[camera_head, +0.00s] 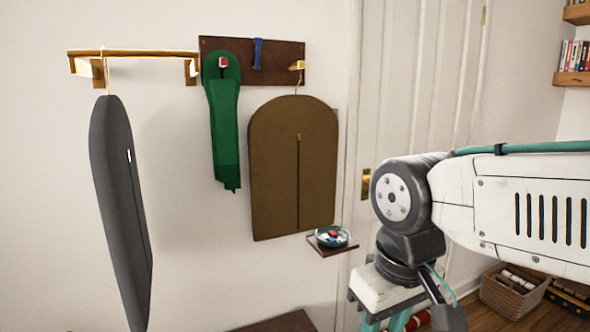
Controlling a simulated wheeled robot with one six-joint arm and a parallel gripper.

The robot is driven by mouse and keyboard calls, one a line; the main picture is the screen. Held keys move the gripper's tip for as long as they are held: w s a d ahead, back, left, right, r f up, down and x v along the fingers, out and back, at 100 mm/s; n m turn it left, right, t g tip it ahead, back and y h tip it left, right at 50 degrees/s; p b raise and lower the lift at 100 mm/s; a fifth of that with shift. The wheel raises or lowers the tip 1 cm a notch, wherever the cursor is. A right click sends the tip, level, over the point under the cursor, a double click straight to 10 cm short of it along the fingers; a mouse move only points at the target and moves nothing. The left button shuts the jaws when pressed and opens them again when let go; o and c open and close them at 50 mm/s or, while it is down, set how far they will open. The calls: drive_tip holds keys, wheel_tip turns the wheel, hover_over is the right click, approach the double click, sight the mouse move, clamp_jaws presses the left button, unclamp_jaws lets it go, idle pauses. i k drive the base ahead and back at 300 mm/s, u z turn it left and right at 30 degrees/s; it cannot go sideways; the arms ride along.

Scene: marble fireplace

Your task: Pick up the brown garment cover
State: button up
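The brown garment cover (275,175) hangs flat against the wall from a hook at the right end of the dark wooden board. It has a rounded top and a zipper down its middle. My gripper (385,318) is at the bottom of the view, below and to the right of the cover and apart from it. It points down, and its fingertips are cut off by the lower edge, so its opening is hidden. Nothing shows held in it.
A dark grey garment cover (118,190) hangs left from a brass rail (130,53). A green garment (222,120) hangs between. A small shelf (325,248) with a bowl (332,236) sits just below right of the brown cover. A white door (425,90) stands right.

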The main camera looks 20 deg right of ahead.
sight(293, 139)
drive_tip(key=z, duration=0.5)
drive_tip(key=k, duration=0.6)
drive_tip(key=z, duration=1.05)
drive_tip(key=i, duration=1.4)
drive_tip(key=u, duration=0.55)
